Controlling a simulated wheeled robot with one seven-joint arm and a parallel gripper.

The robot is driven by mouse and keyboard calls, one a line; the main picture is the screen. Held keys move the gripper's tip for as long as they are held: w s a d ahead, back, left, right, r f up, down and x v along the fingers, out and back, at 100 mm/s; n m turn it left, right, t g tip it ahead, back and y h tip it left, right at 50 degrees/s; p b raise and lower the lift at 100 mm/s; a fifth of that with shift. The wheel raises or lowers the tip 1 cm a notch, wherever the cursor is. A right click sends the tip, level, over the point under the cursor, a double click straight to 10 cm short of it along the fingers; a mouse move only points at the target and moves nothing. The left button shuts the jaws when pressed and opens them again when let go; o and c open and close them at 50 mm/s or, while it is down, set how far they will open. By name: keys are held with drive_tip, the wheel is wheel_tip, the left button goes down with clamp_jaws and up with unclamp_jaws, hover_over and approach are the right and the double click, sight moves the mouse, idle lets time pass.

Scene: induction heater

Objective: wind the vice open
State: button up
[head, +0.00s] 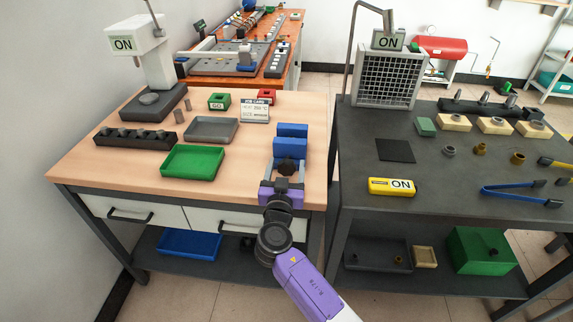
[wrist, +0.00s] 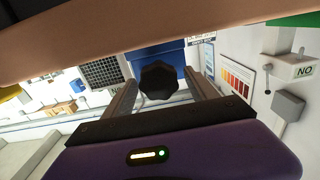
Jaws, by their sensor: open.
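The blue vice (head: 291,148) stands at the right front edge of the wooden bench, with two blue blocks and a narrow gap between them. Its black lobed knob (head: 286,166) faces the front. My purple gripper (head: 286,176) is at the bench's front edge, in line with the knob. In the wrist view the knob (wrist: 158,78) appears between the two open fingers of my gripper (wrist: 160,86), with the blue vice body (wrist: 155,53) behind it. Gaps show beside the knob; I cannot tell how deep it sits between the fingers.
A green tray (head: 193,163), a grey tray (head: 211,130) and a job card (head: 255,110) lie left of the vice. A dark bench (head: 365,125) with a yellow device (head: 392,187) stands to the right, across a narrow gap. A wooden edge (wrist: 150,40) crosses the wrist view.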

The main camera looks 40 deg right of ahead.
drive_tip(key=shift+w+d, duration=0.15)
drive_tip(key=shift+d, duration=0.05)
drive_tip(key=shift+c, duration=0.2)
drive_tip(key=c, duration=1.3)
